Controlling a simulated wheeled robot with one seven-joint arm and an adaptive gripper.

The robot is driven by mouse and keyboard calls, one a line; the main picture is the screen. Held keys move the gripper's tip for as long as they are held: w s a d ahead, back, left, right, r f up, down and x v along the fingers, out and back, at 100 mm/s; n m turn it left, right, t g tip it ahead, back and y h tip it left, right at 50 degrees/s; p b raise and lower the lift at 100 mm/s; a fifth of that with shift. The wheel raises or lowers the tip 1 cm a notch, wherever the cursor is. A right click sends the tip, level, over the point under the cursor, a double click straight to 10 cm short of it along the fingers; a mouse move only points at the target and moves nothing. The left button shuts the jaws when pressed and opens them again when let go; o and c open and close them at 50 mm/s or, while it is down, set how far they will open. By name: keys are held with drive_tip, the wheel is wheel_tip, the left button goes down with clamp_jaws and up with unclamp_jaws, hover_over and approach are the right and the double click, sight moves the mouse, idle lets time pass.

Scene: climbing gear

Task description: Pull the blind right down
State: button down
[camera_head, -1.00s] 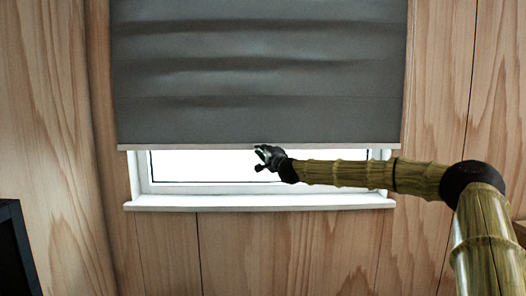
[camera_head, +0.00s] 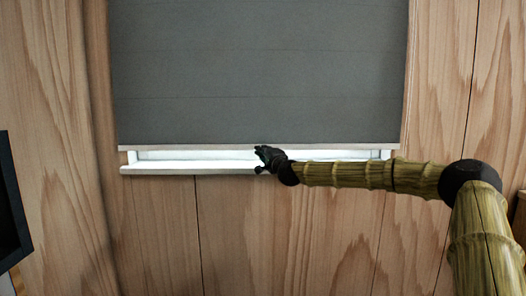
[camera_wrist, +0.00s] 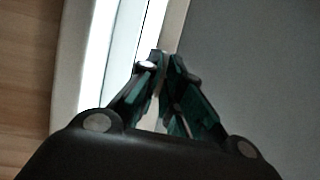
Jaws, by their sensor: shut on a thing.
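The grey blind (camera_head: 260,75) hangs over most of the window, its cloth smooth. Its pale bottom bar (camera_head: 200,148) is a short way above the white sill (camera_head: 190,168), and a narrow bright strip of window (camera_head: 200,155) shows between them. My gripper (camera_head: 262,154) is shut on the bottom bar near its middle. In the wrist view, the fingers (camera_wrist: 163,65) close at the pale bar (camera_wrist: 174,25), with the grey cloth (camera_wrist: 255,60) to the right and the bright window (camera_wrist: 125,40) to the left. The fingers hide the gripped part of the bar.
Wood-plank wall (camera_head: 290,240) surrounds the window, and the wall below the sill is bare. A dark-framed object (camera_head: 12,205) stands at the left edge. The sill juts out just below my gripper.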

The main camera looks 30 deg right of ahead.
drive_tip(key=shift+f, duration=0.4)
drive_tip(key=c, duration=1.6)
unclamp_jaws()
drive_tip(key=shift+r, duration=0.1)
drive_tip(key=shift+s+a+f, duration=0.25)
drive_tip(key=shift+s+a, duration=0.05)
drive_tip(key=shift+s, duration=1.65)
drive_tip(key=shift+s+a+f, duration=0.25)
drive_tip(key=shift+s+f, duration=0.05)
drive_tip(key=shift+s, duration=1.7)
drive_tip(key=shift+s+a+f, duration=0.25)
drive_tip(key=shift+s+a, duration=0.05)
drive_tip(key=shift+s, duration=1.65)
